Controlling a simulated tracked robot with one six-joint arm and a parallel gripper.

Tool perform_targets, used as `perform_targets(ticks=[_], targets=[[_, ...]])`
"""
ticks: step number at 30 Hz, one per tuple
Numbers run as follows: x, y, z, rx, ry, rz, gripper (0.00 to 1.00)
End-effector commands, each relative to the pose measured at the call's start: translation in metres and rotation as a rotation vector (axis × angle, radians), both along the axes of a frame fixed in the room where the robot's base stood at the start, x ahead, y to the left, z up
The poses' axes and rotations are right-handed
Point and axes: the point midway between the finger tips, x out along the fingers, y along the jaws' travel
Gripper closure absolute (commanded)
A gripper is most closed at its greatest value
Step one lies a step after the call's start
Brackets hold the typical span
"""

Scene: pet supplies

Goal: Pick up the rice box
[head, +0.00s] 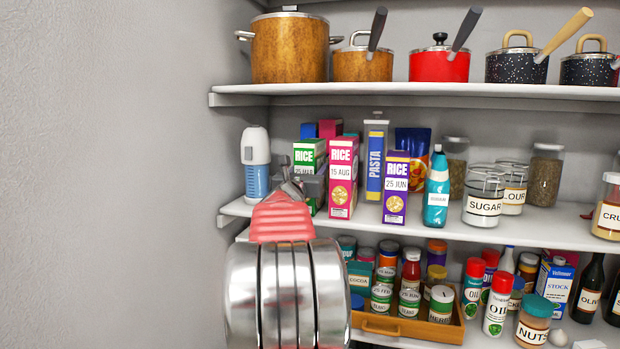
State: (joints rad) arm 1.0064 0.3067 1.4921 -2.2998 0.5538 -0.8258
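Three boxes labelled RICE stand upright on the middle shelf: a green one (309,157), a pink one marked 15 AUG (342,172) and a purple one marked 25 JUN (395,190). The green box's date label is partly covered. My gripper (291,180) is in front of the green box's lower left part, left of the pink box. My red and silver arm end rises from below. The fingers are small and grey, and I cannot tell whether they are open or shut, or whether they touch the green box.
A white-and-blue bottle (256,160) stands left of the boxes. Pots line the upper shelf (450,91). A wooden tray (405,327) with jars is below. A wall closes the left side.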

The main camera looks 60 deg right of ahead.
Motion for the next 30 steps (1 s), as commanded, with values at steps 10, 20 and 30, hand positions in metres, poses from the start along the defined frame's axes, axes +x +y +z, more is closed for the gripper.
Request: perform_targets(ticks=[10,20,30], targets=[[0.0004,0.0006,0.0001,0.000,0.000,0.001,0.48],[0.0004,0.0006,0.0000,0.000,-0.001,0.001,0.72],[-0.0001,0.0012,0.0030,-0.005,-0.002,0.000,0.80]])
